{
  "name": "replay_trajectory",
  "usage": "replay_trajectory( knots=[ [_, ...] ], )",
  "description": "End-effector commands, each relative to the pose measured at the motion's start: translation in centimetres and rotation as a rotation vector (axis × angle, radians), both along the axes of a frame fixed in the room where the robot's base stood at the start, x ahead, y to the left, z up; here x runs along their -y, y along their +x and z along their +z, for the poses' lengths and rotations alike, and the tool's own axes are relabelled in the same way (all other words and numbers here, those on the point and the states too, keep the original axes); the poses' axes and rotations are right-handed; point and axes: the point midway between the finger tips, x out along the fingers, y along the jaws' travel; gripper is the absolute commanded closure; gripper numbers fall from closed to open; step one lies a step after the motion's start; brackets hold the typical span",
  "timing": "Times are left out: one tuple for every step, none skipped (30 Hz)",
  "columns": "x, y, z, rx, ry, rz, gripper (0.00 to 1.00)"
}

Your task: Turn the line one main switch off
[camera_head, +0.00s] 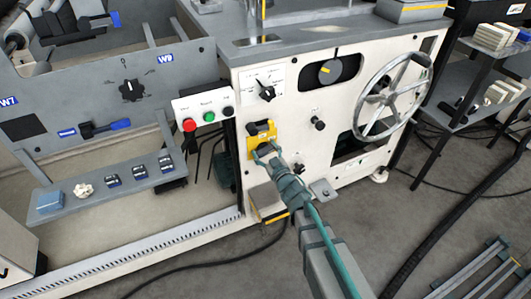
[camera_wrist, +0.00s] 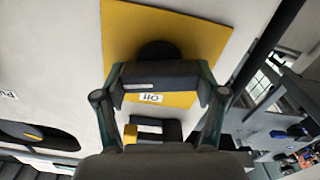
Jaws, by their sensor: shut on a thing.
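The main switch is a black handle on a yellow plate (camera_head: 251,147) on the cream machine front. My gripper (camera_head: 265,150) is shut on the black switch handle, with one finger on each side. In the wrist view, the handle (camera_wrist: 160,76) spans between my fingers (camera_wrist: 160,90) as a dark bar in front of the yellow plate (camera_wrist: 125,35). An upside-down "Off" label (camera_wrist: 150,98) shows beside the handle. The handle's exact angle is hard to tell. A dark frame-shaped part (camera_head: 262,127) sits at the plate's upper edge.
A button box (camera_head: 205,106) with red, green and black buttons is left of the switch. A rotary selector (camera_head: 266,92) is above it, a black knob (camera_head: 318,124) to the right. A large handwheel (camera_head: 392,97) juts out further right.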

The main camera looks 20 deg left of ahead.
Motion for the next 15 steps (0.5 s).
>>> replay_trajectory(
  knots=[
    [0.01, -0.06, -0.27, 0.030, -0.032, 0.000, 0.64],
    [0.00, -0.07, -0.27, 0.050, -0.052, 0.000, 0.64],
    [-0.02, -0.09, -0.30, 0.076, -0.079, 0.000, 0.64],
    [-0.03, -0.11, -0.31, 0.095, -0.099, 0.000, 0.64],
    [-0.04, -0.12, -0.34, 0.115, -0.120, 0.000, 0.64],
    [-0.05, -0.13, -0.36, 0.141, -0.147, 0.000, 0.64],
    [-0.05, -0.14, -0.36, 0.161, -0.168, 0.000, 0.64],
    [-0.07, -0.15, -0.37, 0.182, -0.189, 0.000, 0.64],
    [-0.08, -0.16, -0.37, 0.209, -0.217, 0.000, 0.64],
    [-0.08, -0.16, -0.37, 0.228, -0.237, 0.000, 0.64],
    [-0.09, -0.16, -0.39, 0.248, -0.257, -0.001, 0.64],
    [-0.11, -0.17, -0.40, 0.274, -0.285, -0.001, 0.64],
    [-0.12, -0.18, -0.43, 0.294, -0.305, -0.001, 0.64],
    [-0.12, -0.20, -0.45, 0.314, -0.327, 0.000, 0.64],
    [-0.13, -0.21, -0.47, 0.340, -0.354, 0.000, 0.64]
  ],
)
